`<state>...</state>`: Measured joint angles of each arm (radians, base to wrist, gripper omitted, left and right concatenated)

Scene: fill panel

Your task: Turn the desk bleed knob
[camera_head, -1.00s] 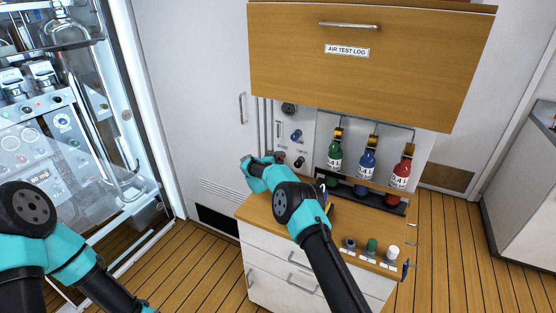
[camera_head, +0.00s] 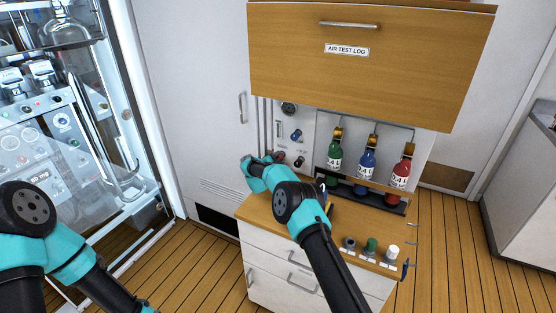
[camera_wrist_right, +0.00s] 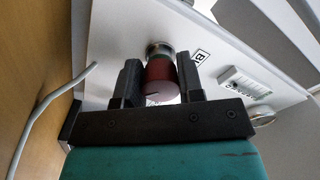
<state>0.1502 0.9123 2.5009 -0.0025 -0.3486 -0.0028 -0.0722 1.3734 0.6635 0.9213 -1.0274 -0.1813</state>
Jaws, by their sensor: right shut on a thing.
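In the right wrist view, a dark red knob (camera_wrist_right: 161,78) with a small pointer mark stands on a metal stem at the white panel (camera_wrist_right: 112,35). My right gripper (camera_wrist_right: 158,84) has one black finger on each side of the knob and is shut on it. In the head view, the right gripper (camera_head: 277,159) reaches the lower left of the panel (camera_head: 307,122), and its wrist partly hides the red knob. A label beside the knob is only partly readable. Only links of my left arm show; its gripper is out of view.
A blue knob (camera_head: 297,135) and a black gauge (camera_head: 289,108) sit above on the panel. A wooden cabinet (camera_head: 420,70) overhangs the desk. A grey cable (camera_wrist_right: 45,112) runs near the gripper.

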